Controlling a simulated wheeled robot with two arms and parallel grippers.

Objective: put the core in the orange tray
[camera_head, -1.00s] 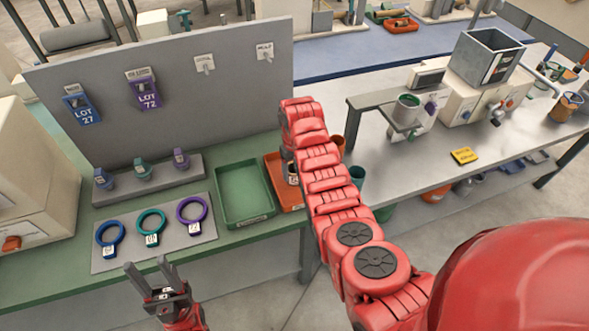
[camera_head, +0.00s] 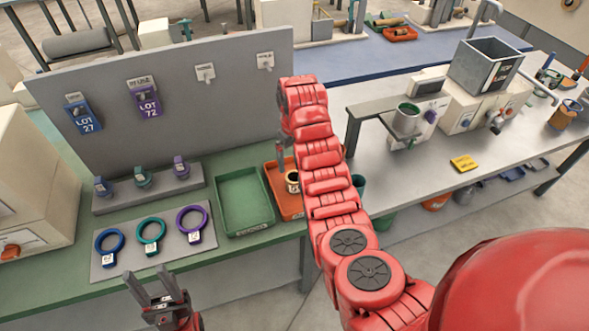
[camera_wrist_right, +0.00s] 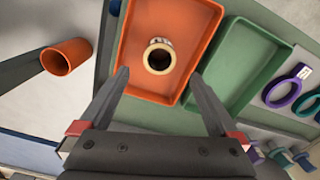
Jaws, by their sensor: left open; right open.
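The core (camera_wrist_right: 159,57) is a short cream-coloured ring with a dark hole and a small label at its edge. It stands inside the orange tray (camera_wrist_right: 132,80), on the tray floor. In the head view the core (camera_head: 292,182) shows in the orange tray (camera_head: 290,209), partly beside my right arm. My right gripper (camera_wrist_right: 157,82) is open above the tray, its two fingers apart on either side below the core in the wrist picture, not touching it. My left gripper (camera_head: 150,283) is open and empty at the front edge of the green table.
A green tray (camera_head: 244,229) sits left of the orange tray. Blue, teal and purple rings lie on a grey mat (camera_head: 174,258). An orange cup (camera_wrist_right: 66,57) stands beside the tray. A grey board (camera_head: 205,120) rises behind the table.

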